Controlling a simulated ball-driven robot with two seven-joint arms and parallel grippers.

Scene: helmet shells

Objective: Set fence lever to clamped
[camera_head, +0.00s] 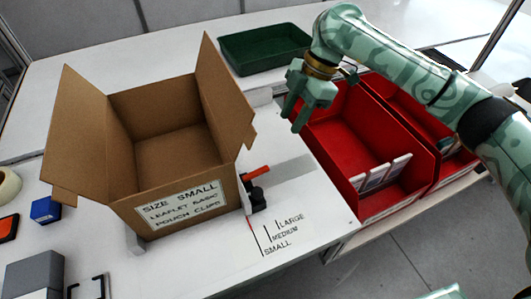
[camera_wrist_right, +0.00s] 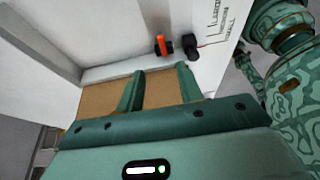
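The fence lever (camera_head: 257,172) has an orange-red handle pointing to the right, beside the box's right front corner. A black knob (camera_head: 258,195) sits just in front of it. In the right wrist view the lever (camera_wrist_right: 161,45) and black knob (camera_wrist_right: 190,43) lie beyond the fingertips. The white fence (camera_head: 246,200) runs along the box's right side, partly hidden by the box. My right gripper (camera_head: 294,118) is open, apart from the lever, behind and to its right. In the right wrist view its fingers (camera_wrist_right: 159,79) are spread with cardboard behind them. My left gripper is not in view.
An open cardboard box (camera_head: 178,150) with raised flaps stands left of the lever. Red bins (camera_head: 345,130) stand to the right, and a green tray (camera_head: 265,48) lies behind. The white board (camera_head: 310,215) around the SMALL, MEDIUM and LARGE marks (camera_head: 283,232) is clear.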

